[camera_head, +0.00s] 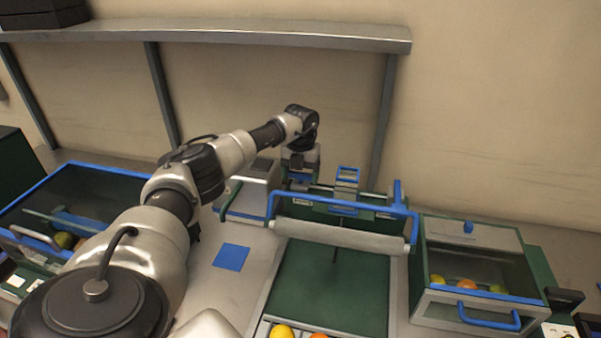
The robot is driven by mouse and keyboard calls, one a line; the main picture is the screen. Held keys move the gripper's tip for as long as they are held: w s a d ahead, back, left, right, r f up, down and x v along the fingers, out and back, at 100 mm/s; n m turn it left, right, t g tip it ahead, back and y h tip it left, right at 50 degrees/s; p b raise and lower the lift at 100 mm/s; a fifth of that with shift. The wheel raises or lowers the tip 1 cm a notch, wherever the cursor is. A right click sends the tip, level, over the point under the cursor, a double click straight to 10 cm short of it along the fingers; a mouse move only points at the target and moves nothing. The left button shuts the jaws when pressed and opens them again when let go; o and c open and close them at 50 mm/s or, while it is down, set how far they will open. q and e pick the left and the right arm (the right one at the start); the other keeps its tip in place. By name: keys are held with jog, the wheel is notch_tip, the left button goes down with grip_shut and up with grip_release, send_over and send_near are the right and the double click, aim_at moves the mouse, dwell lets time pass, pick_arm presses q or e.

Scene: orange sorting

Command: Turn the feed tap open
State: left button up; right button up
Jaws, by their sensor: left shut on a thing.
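My left gripper (297,178) points down behind the left end of the feed machine (345,208). It is shut on a small part there, which fits the feed tap. The gripper and wrist hide that part, so I cannot see how far it is turned. The machine has a blue bar frame and a pale roller (340,236) above a green belt (325,285). My right gripper is not in view.
An orange and a yellow fruit (281,331) lie at the belt's near end. A clear-fronted bin (470,238) with several fruits stands right, and another bin (85,176) left. A blue square (231,257) marks bare counter. A metal shelf (230,33) runs above.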

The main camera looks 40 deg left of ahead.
aim_at(300, 173)
pick_arm(q)
jog(key=shift+w+r, duration=0.1)
jog(key=shift+r, duration=0.1)
dwell(0.3)
jog(key=o, duration=0.9)
jog(key=shift+f, duration=0.1)
notch_tip(300, 173, up, 10)
jog(key=b, duration=0.2)
jog(key=shift+f+b, duration=0.1)
jog(key=shift+b, duration=0.25)
jog(key=shift+r, duration=0.5)
jog(key=shift+f, duration=0.1)
